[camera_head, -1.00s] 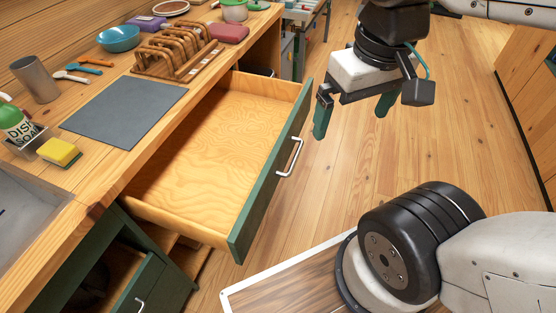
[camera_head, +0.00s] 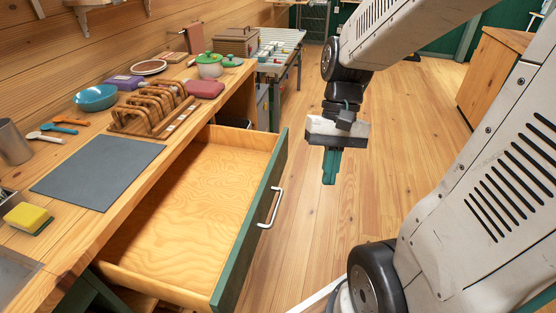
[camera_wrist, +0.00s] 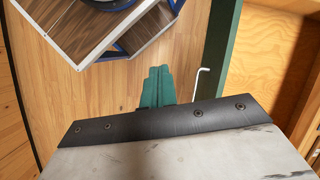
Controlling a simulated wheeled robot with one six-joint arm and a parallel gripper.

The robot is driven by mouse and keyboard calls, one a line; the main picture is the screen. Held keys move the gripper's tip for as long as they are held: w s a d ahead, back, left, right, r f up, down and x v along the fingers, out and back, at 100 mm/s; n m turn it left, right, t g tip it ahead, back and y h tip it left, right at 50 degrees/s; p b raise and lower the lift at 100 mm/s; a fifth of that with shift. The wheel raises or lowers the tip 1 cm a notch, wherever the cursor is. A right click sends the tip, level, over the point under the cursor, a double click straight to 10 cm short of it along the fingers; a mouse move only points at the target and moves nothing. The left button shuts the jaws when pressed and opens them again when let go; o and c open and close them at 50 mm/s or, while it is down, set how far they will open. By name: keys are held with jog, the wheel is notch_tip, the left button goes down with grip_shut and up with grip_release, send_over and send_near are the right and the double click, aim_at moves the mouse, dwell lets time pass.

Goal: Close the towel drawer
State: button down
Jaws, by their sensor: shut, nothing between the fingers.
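The drawer (camera_head: 190,205) is pulled out from under the wooden counter, and its light wood inside looks empty. Its dark green front (camera_head: 247,235) carries a silver handle (camera_head: 272,208). My gripper (camera_head: 331,182) is shut and empty, fingers pointing down, in front of the drawer and to the right of its handle, with a gap between. In the wrist view, my green fingers (camera_wrist: 157,85) are together, and the handle (camera_wrist: 200,84) and the edge of the drawer front (camera_wrist: 219,60) show to their right.
A table (camera_head: 279,50) stands beyond the counter. The wooden floor (camera_head: 395,150) right of my gripper is clear.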

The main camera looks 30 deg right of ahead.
jog(key=w+d+f+m+t+y, duration=0.1)
jog(key=w+d+f+m+y, duration=0.2)
jog(key=f+m+y, duration=0.15)
jog(key=w+d+f+m+t+y, duration=0.1)
jog(key=w+d+f+m+y, duration=0.25)
jog(key=f, duration=0.25)
jog(key=m+t+y, duration=0.2)
jog(key=m+t, duration=1.2)
send_near(281, 164)
jog(key=x, duration=0.6)
jog(key=shift+w+a+r, duration=0.1)
jog(key=shift+a+r, duration=0.1)
jog(key=shift+a, duration=0.1)
jog(key=shift+w+a, duration=0.1)
